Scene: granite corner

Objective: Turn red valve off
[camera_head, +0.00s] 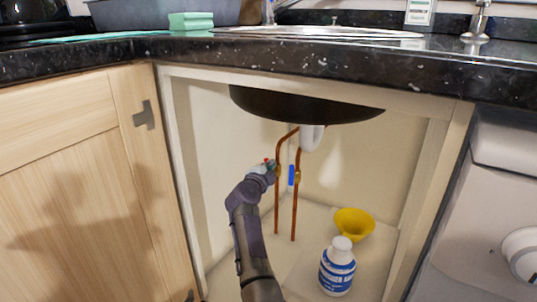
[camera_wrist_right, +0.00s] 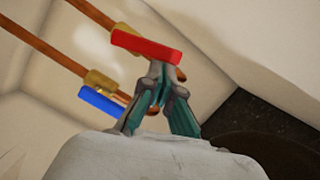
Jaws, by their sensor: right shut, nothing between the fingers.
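The red valve handle (camera_wrist_right: 146,46) is a flat bar on a copper pipe in the wrist view, lying at a slight angle to that pipe. In the head view only a small part of the red handle (camera_head: 268,161) shows past my gripper. My right gripper (camera_head: 266,168) is inside the cabinet at the left pipe. In the wrist view its fingers (camera_wrist_right: 160,88) are together and empty, with the tips right by the red handle's lower edge. I cannot tell whether they touch it. My left gripper is not in view.
A blue valve handle (camera_head: 291,175) sits on the right copper pipe, close to my right gripper. A white and blue bottle (camera_head: 337,268) and a yellow funnel (camera_head: 354,223) stand on the cabinet floor. The dark sink bowl (camera_head: 300,108) hangs above. The cabinet frame (camera_head: 180,190) borders the opening.

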